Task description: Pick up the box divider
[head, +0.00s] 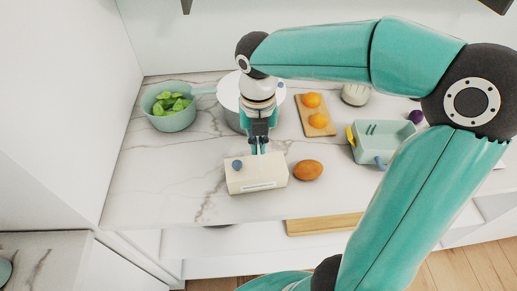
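A cream box (257,184) with a blue knob-like piece on top and a slot-like mark on its front sits near the counter's front edge. I cannot tell a separate box divider on it. My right gripper (258,149) points down at the box's back edge, its two narrow fingertips close together. Whether they touch or grip anything is too small to tell. My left gripper is not in view.
A brown potato-like item (308,170) lies right of the box. The counter's front left (165,195) is clear.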

